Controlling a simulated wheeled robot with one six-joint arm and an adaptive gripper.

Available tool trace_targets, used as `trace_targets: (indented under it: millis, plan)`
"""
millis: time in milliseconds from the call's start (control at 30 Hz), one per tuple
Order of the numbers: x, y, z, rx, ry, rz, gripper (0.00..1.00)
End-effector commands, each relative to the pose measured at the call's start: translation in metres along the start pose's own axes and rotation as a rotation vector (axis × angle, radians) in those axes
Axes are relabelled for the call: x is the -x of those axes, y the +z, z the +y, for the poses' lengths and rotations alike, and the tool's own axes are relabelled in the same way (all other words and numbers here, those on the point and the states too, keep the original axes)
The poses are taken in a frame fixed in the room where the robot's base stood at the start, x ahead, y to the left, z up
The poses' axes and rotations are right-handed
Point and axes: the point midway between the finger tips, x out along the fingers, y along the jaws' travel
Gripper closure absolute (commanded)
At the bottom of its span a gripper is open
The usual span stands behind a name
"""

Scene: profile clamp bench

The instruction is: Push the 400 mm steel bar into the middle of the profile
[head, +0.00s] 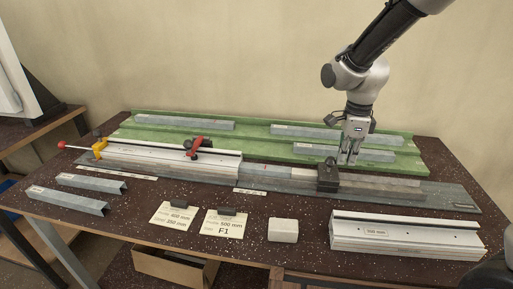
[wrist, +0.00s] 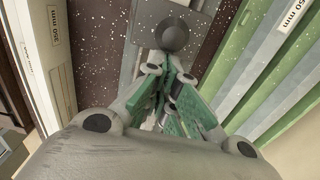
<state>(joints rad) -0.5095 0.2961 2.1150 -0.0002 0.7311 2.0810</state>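A white profile (head: 165,160) lies on the long grey bench rail, held by a clamp with a yellow end piece (head: 100,148) and a red handle (head: 194,142). Grey bar-like lengths lie in line with it on the rail: one (head: 285,173) left of a dark block (head: 327,178), another (head: 385,182) right of it. I cannot read which is the 400 mm steel bar, nor see inside the profile. My gripper (head: 348,161) points down above the rail, just right of and behind the block. Its green-padded fingers (wrist: 172,98) are together in the wrist view, with nothing seen between them.
Behind is a green rack (head: 250,146) with several steel bars (head: 320,133).

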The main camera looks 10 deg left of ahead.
Motion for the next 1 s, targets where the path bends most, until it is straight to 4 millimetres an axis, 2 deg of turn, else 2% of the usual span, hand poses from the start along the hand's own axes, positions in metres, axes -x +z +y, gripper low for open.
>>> trace_targets:
  millis: [1000]
  plan:
    - [0.0,0.078,0.0,0.003,-0.001,-0.001,1.0]
